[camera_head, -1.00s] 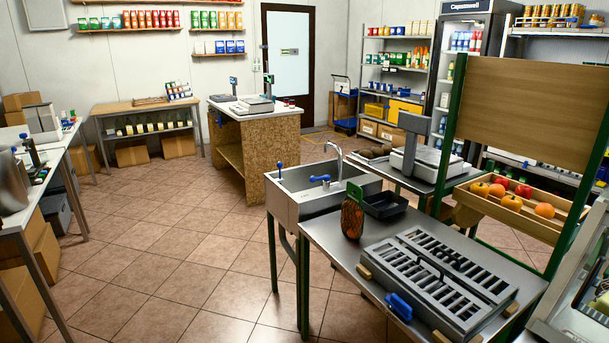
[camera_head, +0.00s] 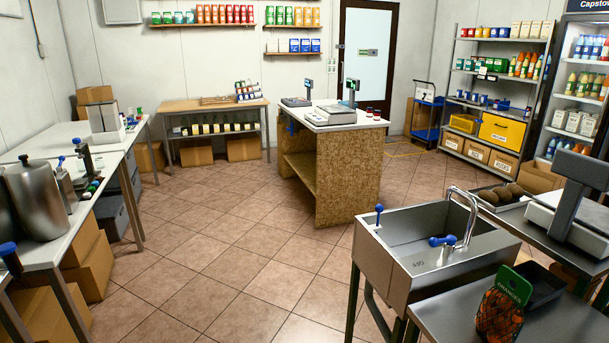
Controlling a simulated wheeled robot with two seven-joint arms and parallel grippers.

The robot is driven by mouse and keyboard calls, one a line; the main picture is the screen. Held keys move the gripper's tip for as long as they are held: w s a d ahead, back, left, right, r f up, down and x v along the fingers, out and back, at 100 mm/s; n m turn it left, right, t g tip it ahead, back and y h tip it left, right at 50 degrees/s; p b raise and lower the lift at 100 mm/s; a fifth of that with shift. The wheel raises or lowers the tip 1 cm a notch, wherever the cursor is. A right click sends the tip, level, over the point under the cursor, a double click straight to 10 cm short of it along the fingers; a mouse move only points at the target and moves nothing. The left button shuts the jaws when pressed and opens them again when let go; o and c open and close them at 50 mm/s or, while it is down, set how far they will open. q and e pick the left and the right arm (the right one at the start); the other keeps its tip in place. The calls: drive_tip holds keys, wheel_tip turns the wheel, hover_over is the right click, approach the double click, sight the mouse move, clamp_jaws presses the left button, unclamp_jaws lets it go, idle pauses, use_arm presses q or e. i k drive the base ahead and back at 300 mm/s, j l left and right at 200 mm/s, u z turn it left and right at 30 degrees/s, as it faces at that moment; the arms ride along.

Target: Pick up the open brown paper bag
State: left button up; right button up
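I cannot make out an open brown paper bag in the head view. Neither of my grippers is in view, so I cannot see what they hold. The brown things I see are cardboard boxes: one on the back-left white table (camera_head: 97,95), some on the floor under the left table (camera_head: 88,262), and some under the back wooden table (camera_head: 243,149).
A chipboard counter (camera_head: 347,180) with scales stands mid-room. A steel sink (camera_head: 385,262) and a metal table (camera_head: 440,310) with a netted bag of oranges (camera_head: 498,308) are front right. A white table (camera_head: 60,205) runs along the left. The tiled floor (camera_head: 225,250) between is clear.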

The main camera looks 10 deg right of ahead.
sight(535, 177)
drive_tip(key=i+z, duration=0.35)
drive_tip(key=i+j+z, duration=0.1)
drive_tip(key=i+z, duration=0.3)
drive_tip(key=i+j+z, duration=0.35)
drive_tip(key=i+z, duration=0.4)
drive_tip(key=i+j+z, duration=0.2)
drive_tip(key=z, duration=0.2)
drive_tip(key=i+j+z, duration=0.4)
drive_tip(key=u, duration=1.3)
drive_tip(key=i+j+u, duration=0.15)
drive_tip(key=j, duration=0.35)
drive_tip(key=i+j+u, duration=0.15)
drive_tip(key=j, duration=0.3)
drive_tip(key=i+j+u, duration=0.15)
drive_tip(key=i+j, duration=0.2)
drive_tip(key=i+j+u, duration=0.2)
drive_tip(key=j, duration=0.3)
drive_tip(key=i+j+z, duration=0.1)
drive_tip(key=i, duration=0.4)
drive_tip(key=i+j+z, duration=0.1)
drive_tip(key=i, duration=0.35)
drive_tip(key=i+l+z, duration=0.15)
drive_tip(key=i+z, duration=0.25)
drive_tip(key=i+l+z, duration=0.1)
drive_tip(key=z, duration=0.35)
drive_tip(key=i+j+z, duration=0.1)
drive_tip(key=i+z, duration=0.3)
drive_tip(key=i+j+z, duration=0.15)
drive_tip(key=i+z, duration=0.25)
drive_tip(key=k, duration=0.1)
